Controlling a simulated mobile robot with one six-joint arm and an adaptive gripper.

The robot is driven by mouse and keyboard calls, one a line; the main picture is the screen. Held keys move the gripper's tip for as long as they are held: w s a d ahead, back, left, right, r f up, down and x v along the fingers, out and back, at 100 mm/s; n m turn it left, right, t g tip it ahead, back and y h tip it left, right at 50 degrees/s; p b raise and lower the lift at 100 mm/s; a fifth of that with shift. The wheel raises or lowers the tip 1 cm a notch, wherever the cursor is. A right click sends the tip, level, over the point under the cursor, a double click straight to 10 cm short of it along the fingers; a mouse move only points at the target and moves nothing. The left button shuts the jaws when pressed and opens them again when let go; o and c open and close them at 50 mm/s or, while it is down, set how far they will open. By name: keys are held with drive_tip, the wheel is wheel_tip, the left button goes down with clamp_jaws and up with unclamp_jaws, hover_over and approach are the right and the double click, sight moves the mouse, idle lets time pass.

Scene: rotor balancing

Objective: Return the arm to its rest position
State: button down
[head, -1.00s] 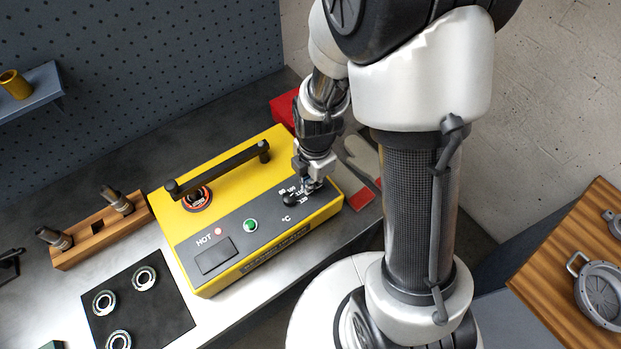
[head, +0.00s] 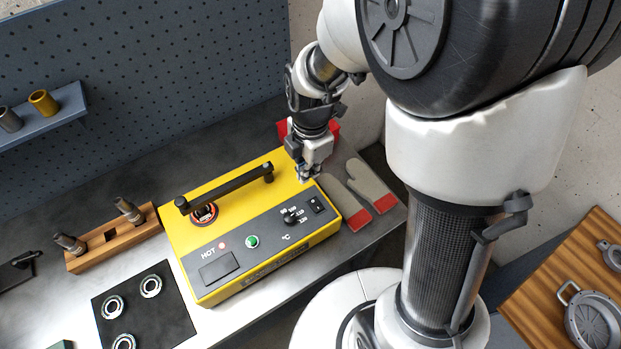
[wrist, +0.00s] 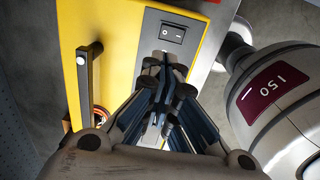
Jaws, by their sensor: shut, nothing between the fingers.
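My gripper (head: 308,177) is at the far right end of the yellow heater box (head: 181,232), above its top panel. In the wrist view my gripper (wrist: 167,92) is shut with nothing between the fingers, close to the black rocker switch (wrist: 172,34). In the head view the switch (head: 317,205) lies right of the temperature knob (head: 291,217), just below the fingertips. The fingers look apart from the panel. A green lamp (head: 252,242) and a red lamp by HOT (head: 222,246) show on the panel. In the wrist view the fingers hide the knob.
Grey gloves with red cuffs (head: 362,184) lie right of the box. A black handle (head: 225,189) rises above the box. A wooden block (head: 86,262) with tools and a black mat (head: 160,315) with bearings are left. A wooden table (head: 545,283) holds metal housings at right.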

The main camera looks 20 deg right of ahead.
drive_tip(key=shift+a+r, duration=0.1)
drive_tip(key=shift+r, duration=0.3)
drive_tip(key=s+d+r+m+t+b, duration=0.1)
drive_tip(key=s+r+m+b, duration=0.3)
drive_tip(key=s+m, duration=0.4)
drive_tip(key=s+d+r+m+t+b, duration=0.2)
drive_tip(key=s+m, duration=0.6)
drive_tip(key=m, duration=0.5)
wheel_tip(320, 180, up, 2)
drive_tip(key=shift+d+r+m+t+b, duration=0.1)
drive_tip(key=shift+d+m+t+b, duration=0.3)
drive_tip(key=shift+b, duration=0.6)
drive_tip(key=c, duration=2.4)
unclamp_jaws()
drive_tip(key=shift+a, duration=0.2)
